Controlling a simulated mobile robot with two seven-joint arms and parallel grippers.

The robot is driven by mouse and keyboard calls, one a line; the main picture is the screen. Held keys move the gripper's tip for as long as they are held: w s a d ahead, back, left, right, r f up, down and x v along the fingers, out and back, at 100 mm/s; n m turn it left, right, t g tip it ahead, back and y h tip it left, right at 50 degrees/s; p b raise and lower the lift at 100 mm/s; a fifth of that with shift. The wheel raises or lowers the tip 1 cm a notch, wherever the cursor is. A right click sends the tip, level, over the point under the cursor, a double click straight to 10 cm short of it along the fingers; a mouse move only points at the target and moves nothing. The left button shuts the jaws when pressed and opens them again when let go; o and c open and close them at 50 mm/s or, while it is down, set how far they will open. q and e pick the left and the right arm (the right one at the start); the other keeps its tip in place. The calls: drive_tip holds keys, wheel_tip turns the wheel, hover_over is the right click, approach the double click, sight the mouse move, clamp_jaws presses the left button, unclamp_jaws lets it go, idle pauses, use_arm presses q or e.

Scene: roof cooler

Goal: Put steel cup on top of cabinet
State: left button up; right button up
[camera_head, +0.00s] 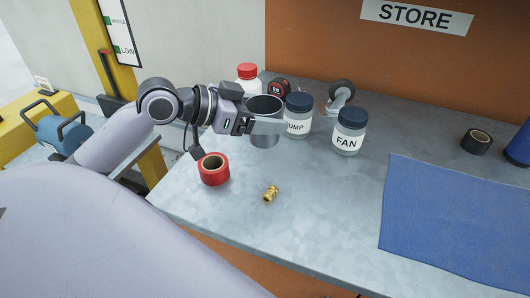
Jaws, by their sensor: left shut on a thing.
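The steel cup (264,141) is a dark grey, open-topped cylinder, upright at the back left of the grey metal worktop. I cannot tell whether the cup's base touches the worktop. An orange panel (330,60) with a STORE sign (416,15) stands behind the worktop; whether it is part of the cabinet is not clear. My right gripper is not in view.
Close to the cup are the PUMP jar (298,126), a red-capped white bottle (248,72) and a tape measure (279,88). The FAN jar (348,142), red tape roll (213,175), brass fitting (271,194), black roll (476,141) and blue mat (455,220) share the worktop (320,215). Its front middle is clear.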

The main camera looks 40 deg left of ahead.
use_arm(q)
wheel_tip(320, 180, down, 10)
drive_tip(key=shift+r+b, duration=0.2)
drive_tip(key=shift+b, duration=0.25)
drive_tip(key=shift+f, duration=0.15)
drive_tip(key=o, duration=1.1)
drive_tip(key=shift+r, duration=0.2)
drive_tip(key=shift+s+a, duration=0.2)
drive_tip(key=shift+s, duration=0.05)
drive_tip(key=v, duration=1.1)
drive_tip(key=shift+s+b, duration=0.2)
drive_tip(key=shift+b, duration=0.15)
drive_tip(key=shift+r, duration=0.1)
